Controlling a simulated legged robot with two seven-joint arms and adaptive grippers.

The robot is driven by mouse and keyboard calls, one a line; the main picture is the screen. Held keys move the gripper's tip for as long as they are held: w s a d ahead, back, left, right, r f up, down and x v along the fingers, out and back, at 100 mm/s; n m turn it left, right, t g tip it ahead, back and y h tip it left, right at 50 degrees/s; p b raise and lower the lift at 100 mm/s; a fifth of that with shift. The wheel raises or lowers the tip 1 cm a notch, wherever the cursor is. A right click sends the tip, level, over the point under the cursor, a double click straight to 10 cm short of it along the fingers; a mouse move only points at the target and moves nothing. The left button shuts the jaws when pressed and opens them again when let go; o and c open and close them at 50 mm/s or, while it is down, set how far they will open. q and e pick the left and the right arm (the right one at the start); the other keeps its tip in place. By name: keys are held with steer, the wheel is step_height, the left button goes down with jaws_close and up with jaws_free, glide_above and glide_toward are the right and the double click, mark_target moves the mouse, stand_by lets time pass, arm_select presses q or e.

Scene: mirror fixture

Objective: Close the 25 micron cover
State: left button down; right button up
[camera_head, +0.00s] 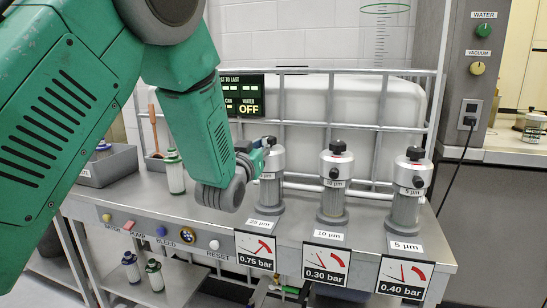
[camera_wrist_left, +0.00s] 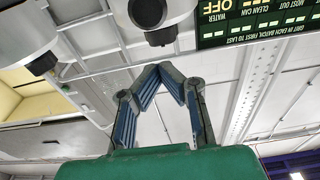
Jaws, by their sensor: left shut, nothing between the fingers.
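The 25 micron filter housing (camera_head: 271,186) stands at the left of three similar housings on the steel bench, behind its 25 µm label (camera_head: 262,223). Its pale cover (camera_head: 275,160) with a dark knob sits at the top; I cannot tell whether it is fully seated. My left gripper (camera_head: 263,150) is beside the cover's left side, partly hidden by my own wrist. In the left wrist view its fingers (camera_wrist_left: 172,72) meet at the tips, shut and empty. The cover (camera_wrist_left: 165,18) also shows there, upside down, beyond the fingertips. Contact is unclear. My right gripper is not identifiable.
The 10 µm housing (camera_head: 333,186) and 5 µm housing (camera_head: 408,190) stand to the right. A barred white tank (camera_head: 345,105) is behind. Gauge cards (camera_head: 327,265) and buttons such as RESET (camera_head: 214,245) line the front edge. A green-capped bottle (camera_head: 174,172) stands left.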

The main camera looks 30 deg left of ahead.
arm_select(q)
steer(key=shift+t+y, duration=0.3)
steer(key=shift+t, duration=0.2)
steer(key=f+b, duration=0.1)
steer(key=s+f+b, duration=0.1)
steer(key=f+b, duration=0.2)
steer(key=shift+s+a+f, duration=0.25)
steer(key=shift+s+a, duration=0.15)
steer(key=shift+d+f, duration=0.1)
